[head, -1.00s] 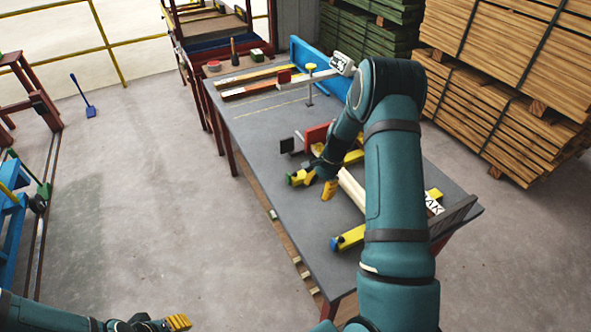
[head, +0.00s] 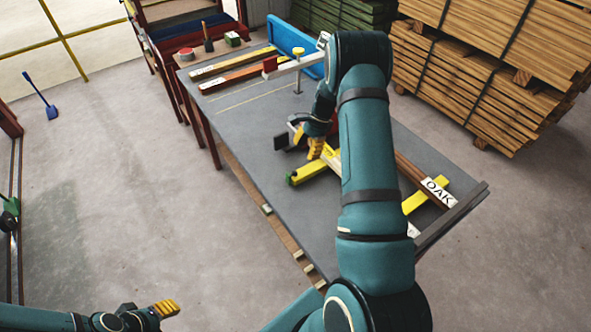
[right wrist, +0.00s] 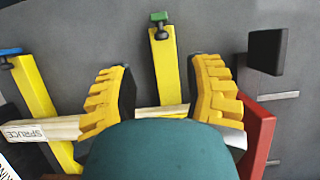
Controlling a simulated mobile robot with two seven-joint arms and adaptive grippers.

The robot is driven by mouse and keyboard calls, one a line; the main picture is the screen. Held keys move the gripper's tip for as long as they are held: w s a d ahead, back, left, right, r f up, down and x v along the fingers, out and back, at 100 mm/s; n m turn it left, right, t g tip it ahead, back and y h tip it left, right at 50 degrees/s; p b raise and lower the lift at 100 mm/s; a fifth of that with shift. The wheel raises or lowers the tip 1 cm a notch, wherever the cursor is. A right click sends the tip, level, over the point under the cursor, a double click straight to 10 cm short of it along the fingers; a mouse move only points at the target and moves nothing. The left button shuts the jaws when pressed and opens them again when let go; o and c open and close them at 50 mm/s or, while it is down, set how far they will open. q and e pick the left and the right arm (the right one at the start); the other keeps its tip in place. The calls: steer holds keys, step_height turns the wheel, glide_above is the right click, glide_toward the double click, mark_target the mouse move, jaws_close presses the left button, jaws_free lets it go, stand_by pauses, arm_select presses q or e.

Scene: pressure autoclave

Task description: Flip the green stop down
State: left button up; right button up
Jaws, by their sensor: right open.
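The green stop (right wrist: 159,17) sits at the end of a yellow bar (right wrist: 164,70), with a dark knob just below it in the right wrist view. In the head view the green stop (head: 290,180) is at the table's near-left side. My right gripper (right wrist: 160,75) is open and empty. Its fingers straddle the yellow bar in the right wrist view, with the stop beyond the fingertips; contact is not visible. In the head view my right gripper (head: 316,148) hangs over the table. My left gripper (head: 165,308) is low at left, away from the table; its opening is unclear.
A pale SPRUCE board (right wrist: 60,130) crosses the yellow bars. A blue stop (right wrist: 9,52) caps the other bar. A red part (right wrist: 262,135) and a black block (right wrist: 267,50) lie right of the gripper. An OAK board (head: 412,180) and stacked lumber (head: 470,95) are farther right.

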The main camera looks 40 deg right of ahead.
steer(key=x, duration=0.9)
steer(key=shift+w+a+f, duration=0.1)
steer(key=shift+f, duration=0.1)
jaws_close()
